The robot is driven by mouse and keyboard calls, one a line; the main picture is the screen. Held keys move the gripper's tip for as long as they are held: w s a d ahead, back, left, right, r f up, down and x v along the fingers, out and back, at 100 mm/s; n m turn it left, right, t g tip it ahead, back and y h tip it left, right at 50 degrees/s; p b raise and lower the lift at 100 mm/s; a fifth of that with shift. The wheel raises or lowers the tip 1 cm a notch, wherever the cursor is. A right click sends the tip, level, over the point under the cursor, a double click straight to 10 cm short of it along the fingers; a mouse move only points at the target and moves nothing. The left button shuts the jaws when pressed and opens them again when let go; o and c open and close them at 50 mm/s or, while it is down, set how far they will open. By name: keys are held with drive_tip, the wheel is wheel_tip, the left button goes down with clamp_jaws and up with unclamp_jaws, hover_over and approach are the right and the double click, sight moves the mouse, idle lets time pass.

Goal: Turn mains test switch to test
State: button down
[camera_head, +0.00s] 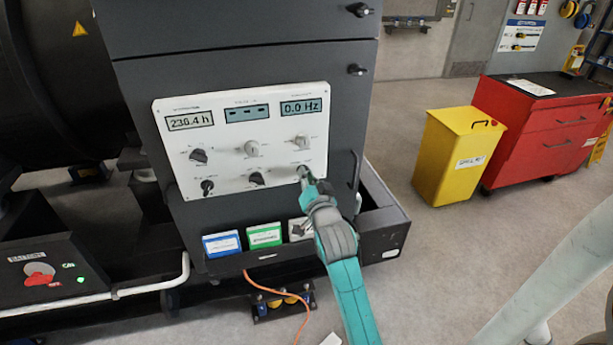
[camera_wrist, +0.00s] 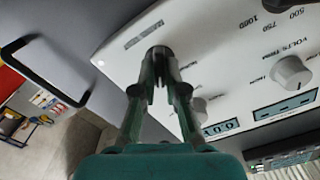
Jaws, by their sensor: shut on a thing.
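The white control panel (camera_head: 240,140) on the dark cabinet carries several rotary knobs and three displays. My gripper (camera_head: 306,178) reaches up from the lower right to the knob at the panel's lower right corner. In the wrist view my gripper (camera_wrist: 160,82) is shut on a dark round knob (camera_wrist: 158,51), with one finger on each side of it. I take this knob to be the mains test switch, but its label is too small or hidden to read. Its pointer direction is hidden by my fingers.
Neighbouring knobs sit close by: a black one (camera_head: 257,179) to the left and a light one (camera_head: 302,142) above. A cabinet handle (camera_head: 354,170) is just right of the panel. A yellow bin (camera_head: 455,155) and red tool cabinet (camera_head: 545,130) stand at the right.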

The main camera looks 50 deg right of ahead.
drive_tip(key=c, duration=1.2)
unclamp_jaws()
drive_tip(key=v, duration=1.2)
drive_tip(key=shift+f, duration=0.1)
drive_tip(key=s+a+f+n+y, duration=0.3)
drive_tip(key=s+a+f, duration=0.25)
drive_tip(key=a, duration=0.25)
drive_tip(key=s+a+f+n+y, duration=0.2)
drive_tip(key=s+a+f+n, duration=0.25)
drive_tip(key=a+f, duration=0.2)
drive_tip(key=s+a+n+y, duration=0.1)
drive_tip(key=s+a, duration=0.2)
drive_tip(key=s, duration=0.3)
drive_tip(key=s+a+n+y, duration=0.2)
drive_tip(key=s+a, duration=0.1)
drive_tip(key=s, duration=0.4)
drive_tip(key=s+a+f+n+y, duration=0.1)
drive_tip(key=s+a+n+y, duration=0.1)
drive_tip(key=s+a, duration=0.2)
drive_tip(key=shift+s+n, duration=0.25)
drive_tip(key=shift+s, duration=0.95)
